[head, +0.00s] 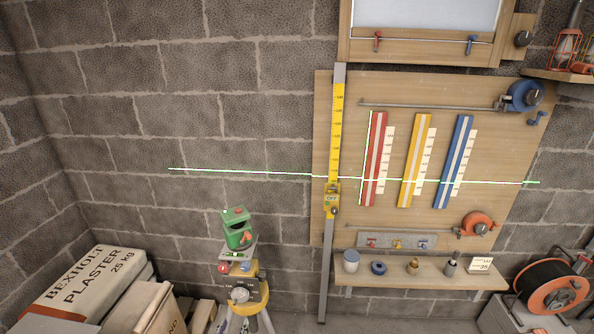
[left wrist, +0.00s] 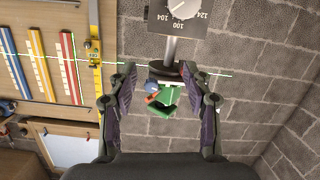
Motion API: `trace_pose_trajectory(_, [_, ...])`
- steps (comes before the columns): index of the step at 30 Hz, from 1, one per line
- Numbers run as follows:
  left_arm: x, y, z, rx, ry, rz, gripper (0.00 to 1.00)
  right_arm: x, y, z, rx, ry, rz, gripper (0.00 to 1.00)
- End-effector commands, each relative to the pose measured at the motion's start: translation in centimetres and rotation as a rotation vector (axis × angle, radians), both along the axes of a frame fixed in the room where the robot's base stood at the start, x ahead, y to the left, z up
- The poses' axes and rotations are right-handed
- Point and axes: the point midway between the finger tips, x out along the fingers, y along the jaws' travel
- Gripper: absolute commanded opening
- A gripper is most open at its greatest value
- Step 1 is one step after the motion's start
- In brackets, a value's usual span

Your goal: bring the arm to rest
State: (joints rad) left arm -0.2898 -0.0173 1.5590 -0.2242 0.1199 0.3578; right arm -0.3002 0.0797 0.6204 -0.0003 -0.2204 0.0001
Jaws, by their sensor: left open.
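My left gripper (left wrist: 159,68) shows in the left wrist view, with its two dark fingers spread and nothing held between them. A green laser level (head: 238,228) sits on a yellow and grey tripod (head: 242,290) in the head view. The level also shows in the gap between the fingers in the left wrist view (left wrist: 170,97), with the tripod's dial (left wrist: 178,12) above it. No gripper shows near the level in the head view. My right gripper is in neither view.
A wooden board (head: 394,90) on the block wall bears red (head: 374,160), yellow (head: 416,160) and blue strips (head: 454,160). A tall yellow-scaled staff (head: 337,130) stands beside them. A green laser line crosses the wall. Plaster bags (head: 90,285) lie lower left; a cable reel (head: 553,287) stands right.

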Motion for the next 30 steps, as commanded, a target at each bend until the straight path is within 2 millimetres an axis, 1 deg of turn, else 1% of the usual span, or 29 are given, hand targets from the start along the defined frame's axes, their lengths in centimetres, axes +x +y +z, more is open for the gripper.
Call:
trace_pose_trajectory(1, [-1.5,0.3,-4.1,0.018,0.093,0.001,0.50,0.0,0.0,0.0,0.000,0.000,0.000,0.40])
trace_pose_trajectory(2, [-2.6,0.6,-6.6,0.029,0.153,0.002,0.50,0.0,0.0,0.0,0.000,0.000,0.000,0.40])
trace_pose_trajectory(3, [-4.2,0.9,-9.9,0.046,0.233,0.000,0.50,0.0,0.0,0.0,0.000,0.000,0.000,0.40])
trace_pose_trajectory(5, [-7.0,1.5,-14.5,0.068,0.351,-0.001,0.50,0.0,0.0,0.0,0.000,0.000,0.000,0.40])
trace_pose_trajectory(6, [-9.2,1.9,-17.3,0.083,0.430,-0.003,0.50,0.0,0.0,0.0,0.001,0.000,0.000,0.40])
trace_pose_trajectory(8, [-12.7,2.6,-21.4,0.106,0.548,-0.008,0.50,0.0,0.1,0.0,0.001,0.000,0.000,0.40])
trace_pose_trajectory(9, [-15.3,3.1,-23.8,0.120,0.627,-0.012,0.50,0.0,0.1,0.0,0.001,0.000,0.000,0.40])
trace_pose_trajectory(11, [-19.5,3.8,-27.2,0.140,0.745,-0.019,0.50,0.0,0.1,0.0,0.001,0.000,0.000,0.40])
trace_pose_trajectory(12, [-22.5,4.3,-29.2,0.153,0.822,-0.025,0.50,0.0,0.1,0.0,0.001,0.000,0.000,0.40])
trace_pose_trajectory(14, [-26.8,5.0,-31.6,0.170,0.933,-0.034,0.50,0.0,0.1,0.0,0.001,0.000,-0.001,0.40])
trace_pose_trajectory(15, [-29.7,5.5,-32.9,0.180,1.002,-0.042,0.50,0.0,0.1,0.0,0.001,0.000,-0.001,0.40])
trace_pose_trajectory(18, [-35.7,6.5,-35.1,0.198,1.143,-0.056,0.50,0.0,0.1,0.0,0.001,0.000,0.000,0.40])
trace_pose_trajectory(21, [-39.7,7.1,-36.1,0.206,1.235,-0.066,0.50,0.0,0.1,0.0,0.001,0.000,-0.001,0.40])
trace_pose_trajectory(24, [-41.7,7.3,-36.4,0.211,1.279,-0.072,0.50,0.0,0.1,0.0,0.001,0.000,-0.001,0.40])
trace_pose_trajectory(26, [-42.0,7.4,-36.5,0.212,1.288,-0.074,0.50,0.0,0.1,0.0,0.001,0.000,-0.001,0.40])
trace_pose_trajectory(30, [-42.1,7.4,-36.5,0.212,1.288,-0.074,0.50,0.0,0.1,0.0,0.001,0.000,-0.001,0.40])
